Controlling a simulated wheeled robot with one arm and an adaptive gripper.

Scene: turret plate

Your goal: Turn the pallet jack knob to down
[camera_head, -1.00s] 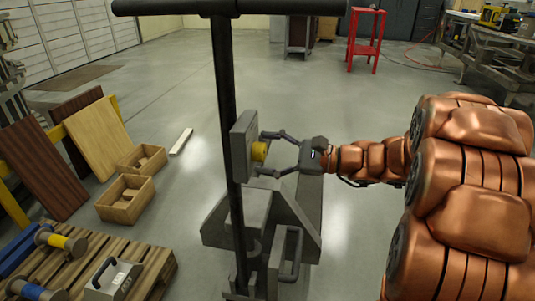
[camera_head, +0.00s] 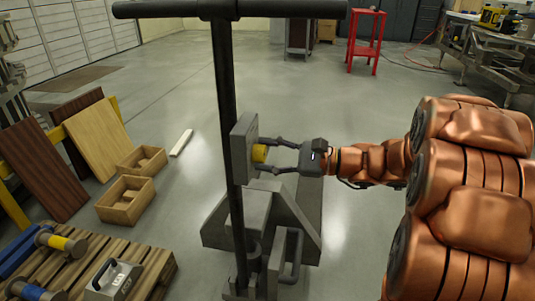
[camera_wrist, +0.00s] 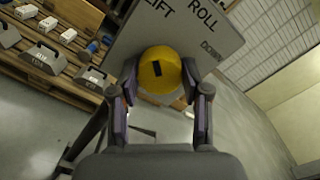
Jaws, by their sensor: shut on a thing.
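The pallet jack (camera_head: 250,206) stands in the middle of the head view, with a tall black handle post and crossbar. A grey plate (camera_head: 239,140) is fixed to the post; in the wrist view the plate (camera_wrist: 190,32) reads LIFT, ROLL and DOWN. The round yellow knob (camera_head: 259,153) sticks out from the plate. In the wrist view the knob (camera_wrist: 160,70) has a short black mark on its face, tilted slightly. My gripper (camera_head: 268,155) comes in from the right and is shut on the knob, one finger on each side. The fingers partly hide the knob's sides.
A wooden pallet (camera_head: 145,268) with weights and rollers lies at front left. Wooden boxes (camera_head: 125,203) and leaning boards (camera_head: 97,140) are at the left. A red stand (camera_head: 366,42) and a workbench (camera_head: 470,50) are at the back right. The floor around the jack is mostly clear.

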